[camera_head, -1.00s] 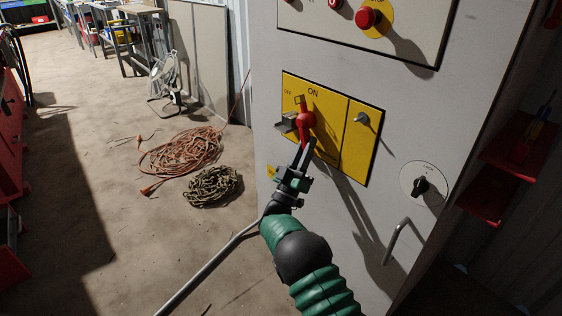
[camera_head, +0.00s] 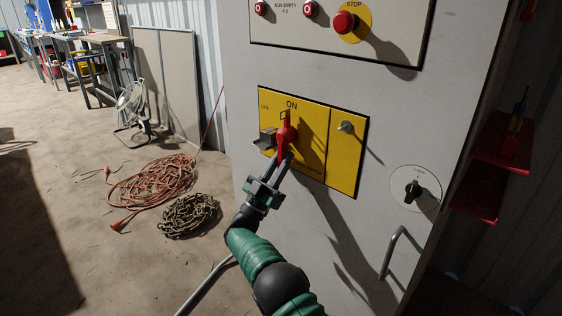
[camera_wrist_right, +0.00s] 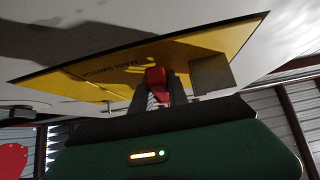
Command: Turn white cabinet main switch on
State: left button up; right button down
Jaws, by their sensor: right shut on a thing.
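The white cabinet (camera_head: 235,120) carries a yellow main switch panel (camera_head: 342,165) marked ON at its top. The red switch handle (camera_head: 286,133) stands close to upright below the ON mark. My right gripper (camera_head: 284,160) is shut on the lower end of the handle. In the right wrist view the red handle (camera_wrist_right: 155,78) shows between the fingers of my gripper (camera_wrist_right: 160,92), with the MAIN SWITCH lettering beside it. A grey metal tab (camera_head: 267,139) juts out left of the handle. My left gripper is not in view.
A red stop button (camera_head: 344,22) sits on the panel above. A small knob (camera_head: 346,127), a black rotary lock (camera_head: 413,190) and a bar handle (camera_head: 392,250) stick out to the right. Orange cable (camera_head: 155,182) and a brown coil (camera_head: 188,215) lie on the floor left.

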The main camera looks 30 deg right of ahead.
jog(key=c, duration=1.3)
grip_release()
jog(key=shift+w+d+f, duration=0.1)
jog(key=shift+w, duration=0.05)
jog(key=shift+a, duration=0.25)
jog(key=p+v, duration=0.5)
jog(key=v, duration=1.1)
jog(key=shift+a+f+p, duration=0.15)
jog(key=shift+f+p, duration=0.15)
jog(key=shift+p, duration=0.1)
